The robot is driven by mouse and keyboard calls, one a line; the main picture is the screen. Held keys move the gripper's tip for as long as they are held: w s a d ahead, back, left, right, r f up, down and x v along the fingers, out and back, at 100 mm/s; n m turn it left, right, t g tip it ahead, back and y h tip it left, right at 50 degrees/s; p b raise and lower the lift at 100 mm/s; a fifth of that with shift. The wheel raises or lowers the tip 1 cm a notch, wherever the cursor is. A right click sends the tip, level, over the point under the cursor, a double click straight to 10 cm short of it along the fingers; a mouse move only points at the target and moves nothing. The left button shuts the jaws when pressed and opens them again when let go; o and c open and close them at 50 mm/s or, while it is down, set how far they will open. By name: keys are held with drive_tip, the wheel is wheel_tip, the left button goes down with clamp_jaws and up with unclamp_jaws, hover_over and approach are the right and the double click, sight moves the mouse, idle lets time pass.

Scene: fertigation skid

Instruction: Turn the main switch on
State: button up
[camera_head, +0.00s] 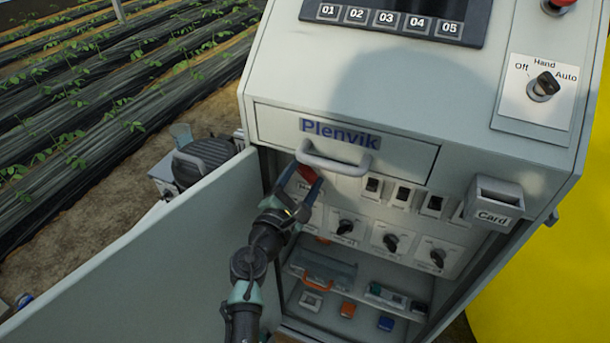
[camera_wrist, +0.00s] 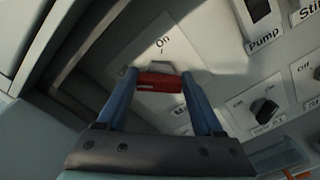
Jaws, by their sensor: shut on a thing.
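The main switch has a red handle (camera_wrist: 160,83) on a pale plate inside the open cabinet. The word "On" is printed on the plate beyond the handle in the wrist view. My gripper (camera_wrist: 158,88) has one blue finger at each end of the red handle and is shut on it. In the head view the red handle (camera_head: 307,174) shows at the upper left of the switch panel, with my gripper (camera_head: 310,184) on it. My fingers and wrist hide much of the plate, so I cannot tell the switch position for certain.
The open cabinet door (camera_head: 130,250) stands left of my arm. A drawer with a grey handle (camera_head: 333,163) is just above. Black rocker switches (camera_head: 373,188) and rotary knobs (camera_head: 391,242) are to the right. A shelf below holds an orange-handled box (camera_head: 318,284) and small items.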

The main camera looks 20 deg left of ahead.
drive_tip(key=shift+f+m, duration=0.1)
drive_tip(key=shift+m, duration=0.2)
drive_tip(key=m+b, duration=0.1)
drive_tip(key=b, duration=0.1)
drive_tip(key=m+b, duration=0.1)
drive_tip(key=m, duration=0.1)
drive_tip(key=shift+d+f+m+b, duration=0.1)
drive_tip(key=shift+f+m+b, duration=0.2)
drive_tip(key=shift+b, duration=0.1)
drive_tip(key=m+b, duration=0.5)
drive_tip(key=shift+f, duration=0.2)
drive_tip(key=m+b, duration=0.4)
drive_tip(key=m, duration=0.1)
drive_tip(key=shift+f, duration=0.1)
drive_tip(key=shift+m+b, duration=1.7)
drive_tip(key=shift+m, duration=0.1)
drive_tip(key=o, duration=1.4)
drive_tip(key=shift+c, duration=0.2)
drive_tip(key=shift+s+r, duration=0.1)
drive_tip(key=shift+r, duration=0.1)
drive_tip(key=s, duration=1.2)
drive_tip(key=shift+s+a+p, duration=0.35)
drive_tip(key=shift+s, duration=0.05)
